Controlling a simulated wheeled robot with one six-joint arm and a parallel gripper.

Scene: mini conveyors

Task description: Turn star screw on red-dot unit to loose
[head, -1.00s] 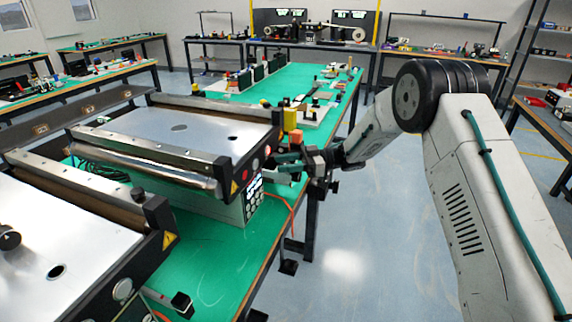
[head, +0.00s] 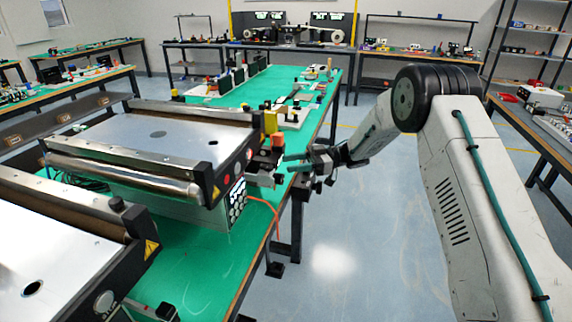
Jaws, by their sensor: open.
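Two mini conveyors show. The farther one (head: 160,131) has a metal bed, a black end plate and red round marks (head: 227,181) on that end. Small black knobs (head: 278,178) and an orange block (head: 278,140) sit at its right corner. I cannot tell which knob is the star screw. My gripper (head: 288,163) is just right of that corner, at the table's edge. Its green fingers point left and are open. I see nothing between them, and contact with the knobs is too small to tell.
An orange cable (head: 268,205) hangs near the edge. Clear floor (head: 340,235) lies to the right.

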